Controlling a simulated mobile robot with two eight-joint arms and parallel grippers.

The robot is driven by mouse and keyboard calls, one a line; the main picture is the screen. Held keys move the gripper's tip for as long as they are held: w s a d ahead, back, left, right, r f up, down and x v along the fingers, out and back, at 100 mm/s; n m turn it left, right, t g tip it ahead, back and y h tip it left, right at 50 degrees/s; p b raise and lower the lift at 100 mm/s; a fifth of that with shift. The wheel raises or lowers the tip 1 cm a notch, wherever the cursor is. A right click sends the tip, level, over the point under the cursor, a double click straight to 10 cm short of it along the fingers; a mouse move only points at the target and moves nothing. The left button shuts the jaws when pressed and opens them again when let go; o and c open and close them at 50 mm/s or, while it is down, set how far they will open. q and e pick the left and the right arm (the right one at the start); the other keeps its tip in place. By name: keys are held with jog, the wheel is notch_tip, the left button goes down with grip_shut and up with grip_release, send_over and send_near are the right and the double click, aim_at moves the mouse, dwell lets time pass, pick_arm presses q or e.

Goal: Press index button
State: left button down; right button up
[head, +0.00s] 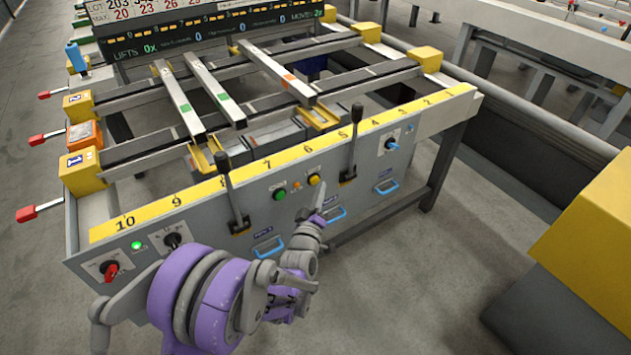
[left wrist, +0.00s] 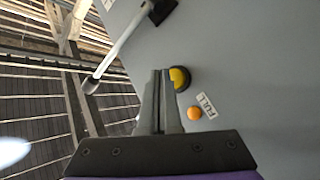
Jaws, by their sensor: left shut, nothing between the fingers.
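The grey panel on the table's front (head: 350,185) carries a green button (head: 279,194) and a yellow button (head: 314,179), with a small orange light (head: 296,185) between them. No label reading "index" is legible. My left gripper (head: 318,196) is shut and empty, its tips just below the yellow button in the head view. In the left wrist view the shut fingers (left wrist: 161,75) partly overlap the yellow button (left wrist: 180,78) with its black ring. The orange light (left wrist: 194,113) is beside it, near a "FULL" label. Contact cannot be told. My right gripper is out of view.
Two black-handled levers (head: 351,145) (head: 231,190) stick out from the panel on either side of the buttons. Blue handles (head: 336,214) sit lower down. A yellow block (head: 597,235) stands at the right. Bars lie across the table's rails. The floor in front is clear.

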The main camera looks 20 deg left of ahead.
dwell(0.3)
pick_arm(q)
jog(key=shift+w+a, duration=0.25)
jog(key=shift+a, duration=0.1)
jog(key=shift+w+a, duration=0.3)
jog(key=shift+a, duration=0.1)
dwell(0.7)
jog(key=shift+s+d, duration=0.1)
jog(key=shift+d, duration=0.05)
jog(key=shift+s+d, duration=0.5)
jog(key=shift+d, duration=0.1)
jog(key=s+d, duration=0.1)
jog(key=d, duration=0.1)
jog(key=s+d+b, duration=0.1)
jog(key=s+d, duration=0.1)
dwell(0.6)
dwell(0.7)
